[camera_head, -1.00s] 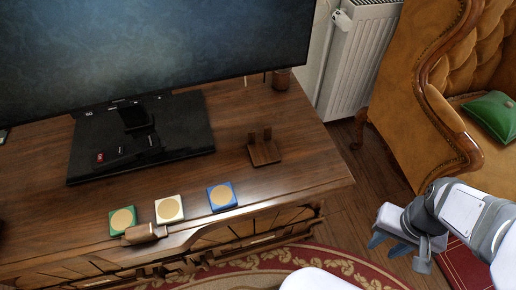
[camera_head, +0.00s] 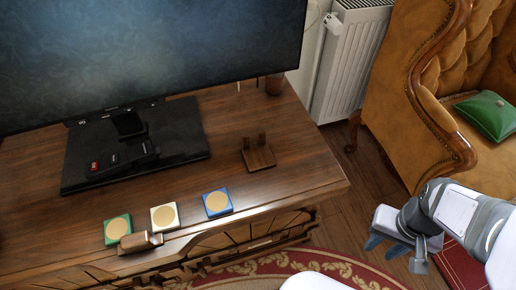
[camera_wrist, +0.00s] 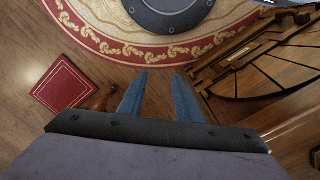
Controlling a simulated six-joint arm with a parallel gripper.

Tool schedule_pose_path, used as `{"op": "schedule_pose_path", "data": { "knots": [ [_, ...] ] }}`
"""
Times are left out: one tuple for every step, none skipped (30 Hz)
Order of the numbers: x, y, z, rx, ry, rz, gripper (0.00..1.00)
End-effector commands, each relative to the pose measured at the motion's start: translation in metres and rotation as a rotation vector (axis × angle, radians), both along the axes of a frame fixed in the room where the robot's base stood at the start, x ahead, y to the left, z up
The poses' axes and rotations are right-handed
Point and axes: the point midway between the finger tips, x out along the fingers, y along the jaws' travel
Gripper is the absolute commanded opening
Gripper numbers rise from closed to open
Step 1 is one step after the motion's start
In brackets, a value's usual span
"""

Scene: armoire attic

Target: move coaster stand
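The coaster stand (camera_head: 258,157) is a small dark wooden base with two short upright posts. It stands on the right part of the wooden cabinet top in the head view. Three square coasters lie near the front edge: a green one (camera_head: 117,229), a white one (camera_head: 164,217) and a blue one (camera_head: 217,202), each with a tan disc. My gripper (camera_head: 386,246) is off to the right of the cabinet, over the floor, well away from the stand. In the wrist view its two blue fingers (camera_wrist: 159,97) are apart with nothing between them.
A television (camera_head: 150,55) on a black base fills the cabinet's back left. A small brown pot (camera_head: 274,85) stands behind the coaster stand. A white radiator (camera_head: 350,65) and tan armchair (camera_head: 400,90) are to the right. Cabinet top (camera_head: 215,150) around the stand is mostly clear.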

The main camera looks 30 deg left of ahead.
Motion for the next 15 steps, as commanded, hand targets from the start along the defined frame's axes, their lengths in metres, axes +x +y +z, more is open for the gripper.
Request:
{"op": "schedule_pose_path", "data": {
  "knots": [
    [0.000,0.000,0.000,0.000,0.000,0.000,0.31],
    [0.000,0.000,0.000,0.000,0.000,0.000,0.31],
    [0.000,0.000,0.000,0.000,0.000,0.000,0.24],
    [0.000,0.000,0.000,0.000,0.000,0.001,0.17],
    [0.001,0.001,0.001,0.000,0.000,0.002,0.10],
    [0.003,0.002,0.003,0.000,0.000,0.006,0.00],
    [0.005,0.003,0.005,0.000,0.000,0.011,0.00],
    [0.008,0.004,0.008,0.000,0.001,0.018,0.00],
    [0.013,0.007,0.013,0.000,0.000,0.029,0.00],
    [0.018,0.010,0.017,0.000,0.001,0.040,0.00],
    [0.024,0.014,0.023,0.000,0.000,0.054,0.00],
    [0.033,0.020,0.031,0.000,0.000,0.075,0.00],
    [0.041,0.026,0.037,0.000,0.000,0.094,0.00],
    [0.049,0.033,0.044,0.000,0.001,0.115,0.00],
    [0.061,0.043,0.055,0.000,0.000,0.145,0.00]
  ]
}}
